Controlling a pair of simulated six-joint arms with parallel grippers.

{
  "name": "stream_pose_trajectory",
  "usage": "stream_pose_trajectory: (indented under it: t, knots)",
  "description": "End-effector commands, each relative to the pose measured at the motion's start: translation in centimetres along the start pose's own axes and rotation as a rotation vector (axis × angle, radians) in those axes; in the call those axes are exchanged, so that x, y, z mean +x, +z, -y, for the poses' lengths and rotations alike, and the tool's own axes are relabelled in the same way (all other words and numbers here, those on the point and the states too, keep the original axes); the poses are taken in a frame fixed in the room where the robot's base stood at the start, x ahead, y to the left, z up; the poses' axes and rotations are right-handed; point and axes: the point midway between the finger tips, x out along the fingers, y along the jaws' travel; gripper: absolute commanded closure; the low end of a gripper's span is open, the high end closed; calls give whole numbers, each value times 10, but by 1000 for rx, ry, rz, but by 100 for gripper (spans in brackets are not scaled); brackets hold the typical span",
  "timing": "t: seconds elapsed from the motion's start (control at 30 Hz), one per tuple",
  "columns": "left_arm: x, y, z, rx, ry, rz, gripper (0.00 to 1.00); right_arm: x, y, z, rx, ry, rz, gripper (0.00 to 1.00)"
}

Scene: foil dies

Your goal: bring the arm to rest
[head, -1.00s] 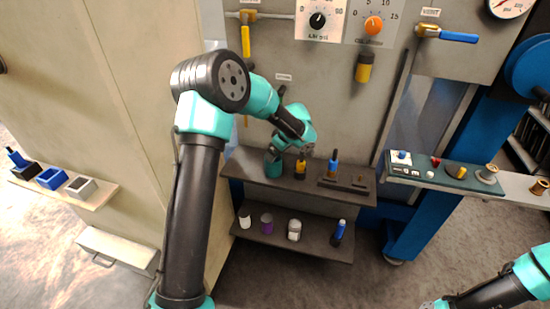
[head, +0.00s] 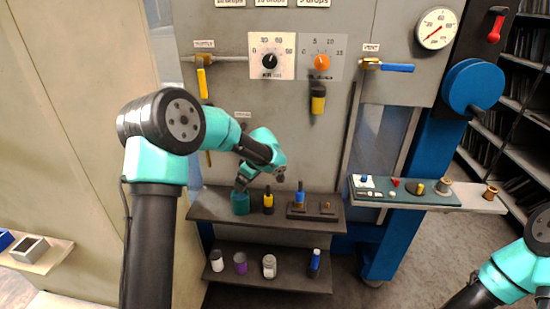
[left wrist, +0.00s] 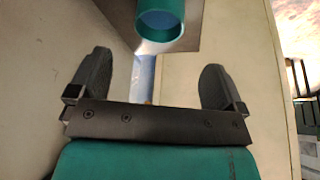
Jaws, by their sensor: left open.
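My left arm (head: 185,130) reaches toward the upper dark shelf (head: 222,214). Its gripper (head: 242,184) is just above a teal cup (head: 240,204) at the shelf's left end. In the left wrist view the gripper (left wrist: 153,80) is open, its two dark fingers wide apart with nothing between them. The teal cup (left wrist: 160,36) shows its round rim beyond the fingertips, apart from them. Part of my right arm (head: 510,270) shows at the lower right; its gripper is outside the view.
A yellow-and-black bottle (head: 268,201) and a blue-topped tool (head: 300,193) stand right of the cup. Below, a lower shelf (head: 290,285) holds several small containers. A panel with knobs (head: 270,61) and a yellow handle (head: 202,83) is behind. A side ledge (head: 470,204) holds small parts.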

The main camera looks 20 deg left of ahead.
Motion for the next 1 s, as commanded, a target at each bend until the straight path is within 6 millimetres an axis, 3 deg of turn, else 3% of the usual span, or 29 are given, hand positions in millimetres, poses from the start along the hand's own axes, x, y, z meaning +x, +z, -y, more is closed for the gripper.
stream_pose_trajectory:
  t: [0.17,0.37,0.7,1.0]
  knots:
    - [2,4,2,20,-5,13,4,0,0,0,0,0,0,57]
    - [18,36,19,172,-31,104,4,0,0,0,0,0,0,57]
    - [102,141,78,578,71,438,4,0,0,0,0,0,0,57]
    - [151,218,148,838,273,630,4,0,0,0,0,0,0,57]
